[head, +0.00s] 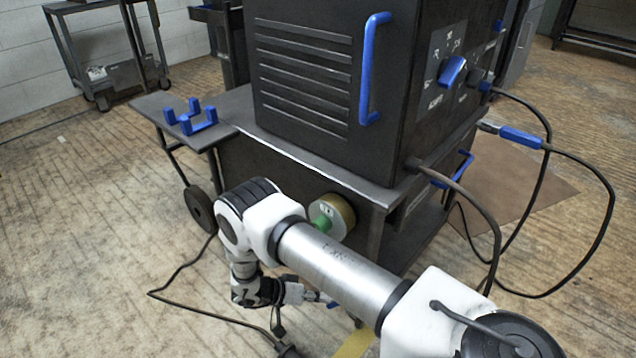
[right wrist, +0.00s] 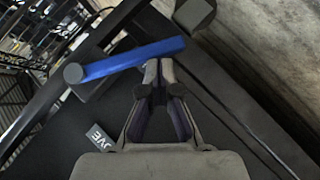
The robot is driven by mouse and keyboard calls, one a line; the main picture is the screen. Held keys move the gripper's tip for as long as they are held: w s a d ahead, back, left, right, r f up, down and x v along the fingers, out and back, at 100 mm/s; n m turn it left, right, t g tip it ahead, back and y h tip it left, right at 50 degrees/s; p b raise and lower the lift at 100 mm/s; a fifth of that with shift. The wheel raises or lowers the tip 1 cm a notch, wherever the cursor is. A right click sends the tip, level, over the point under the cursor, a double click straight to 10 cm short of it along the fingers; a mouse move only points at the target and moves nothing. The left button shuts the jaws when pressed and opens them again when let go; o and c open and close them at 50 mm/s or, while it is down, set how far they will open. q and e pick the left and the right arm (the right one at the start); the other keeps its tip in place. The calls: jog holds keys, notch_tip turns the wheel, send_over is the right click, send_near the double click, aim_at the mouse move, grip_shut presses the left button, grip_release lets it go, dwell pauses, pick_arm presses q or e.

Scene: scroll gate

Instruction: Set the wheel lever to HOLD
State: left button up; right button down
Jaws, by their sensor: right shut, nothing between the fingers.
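The wheel lever shows in the right wrist view as a blue bar (right wrist: 132,60) between a dark round pivot at its left and a dark block at its upper right. My right gripper (right wrist: 159,68) is shut and empty, its fingertips at the near edge of the bar; I cannot tell whether they touch it. A small label (right wrist: 100,136), partly legible as "OVE", is on the dark panel left of the fingers. In the head view my right gripper (head: 318,296) is low beside the cart, small and partly hidden by my arm. My left gripper is not in view.
A dark machine (head: 303,80) with a blue handle (head: 369,68) and a blue knob (head: 453,70) stands on the cart (head: 285,160). A brass disc with a green part (head: 322,222) is on the cart's side. Black cables (head: 610,215) loop at right. A cable crosses the floor.

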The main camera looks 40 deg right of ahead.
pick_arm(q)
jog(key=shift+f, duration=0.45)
pick_arm(e)
jog(key=shift+s+f, duration=0.9)
jog(key=shift+s, duration=0.05)
jog(key=shift+s, duration=0.15)
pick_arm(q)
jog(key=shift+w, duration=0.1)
pick_arm(e)
jog(key=shift+d, duration=0.1)
